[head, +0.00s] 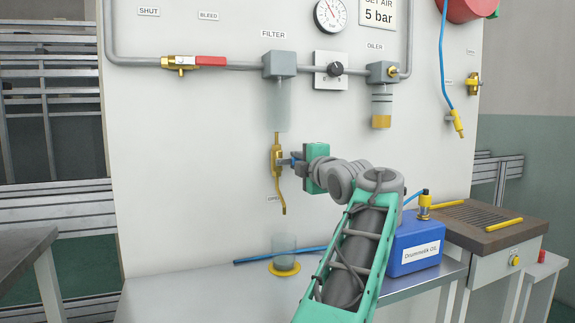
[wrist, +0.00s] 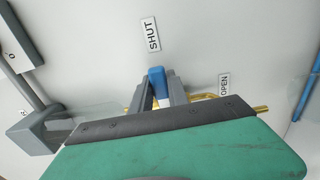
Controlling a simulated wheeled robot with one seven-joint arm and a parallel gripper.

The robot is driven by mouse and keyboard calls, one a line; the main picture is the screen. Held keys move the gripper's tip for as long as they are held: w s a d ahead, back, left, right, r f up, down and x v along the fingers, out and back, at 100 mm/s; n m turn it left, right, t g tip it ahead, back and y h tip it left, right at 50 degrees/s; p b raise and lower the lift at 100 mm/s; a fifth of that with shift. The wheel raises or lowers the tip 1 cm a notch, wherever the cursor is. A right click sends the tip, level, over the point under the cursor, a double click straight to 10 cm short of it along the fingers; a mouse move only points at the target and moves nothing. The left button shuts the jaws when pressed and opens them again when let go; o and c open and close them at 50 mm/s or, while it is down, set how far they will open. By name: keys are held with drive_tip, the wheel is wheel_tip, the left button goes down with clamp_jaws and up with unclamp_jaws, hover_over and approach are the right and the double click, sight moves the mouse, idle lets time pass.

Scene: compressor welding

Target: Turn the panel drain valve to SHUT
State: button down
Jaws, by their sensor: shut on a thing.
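The brass panel drain valve (head: 276,160) sits on the pipe under the filter bowl (head: 276,105), with a bent spout below. My gripper (head: 290,161) is shut on its blue handle, which points right in the head view. In the wrist view the blue handle (wrist: 156,76) lies between my two grey fingers and points toward the SHUT label (wrist: 152,35). The OPEN label (wrist: 224,84) is off to the right there; it also shows below the valve in the head view (head: 273,198). My gripper body hides most of the valve body in the wrist view.
A red-handled valve (head: 208,61) is on the pipe at upper left. A clear cup (head: 284,247) on a yellow base stands on the bench below. A blue hose (head: 446,55) hangs at upper right.

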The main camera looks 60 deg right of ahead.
idle(0.3)
drive_tip(key=c, duration=1.3)
unclamp_jaws()
drive_tip(key=v, duration=0.7)
drive_tip(key=shift+s+a, duration=0.25)
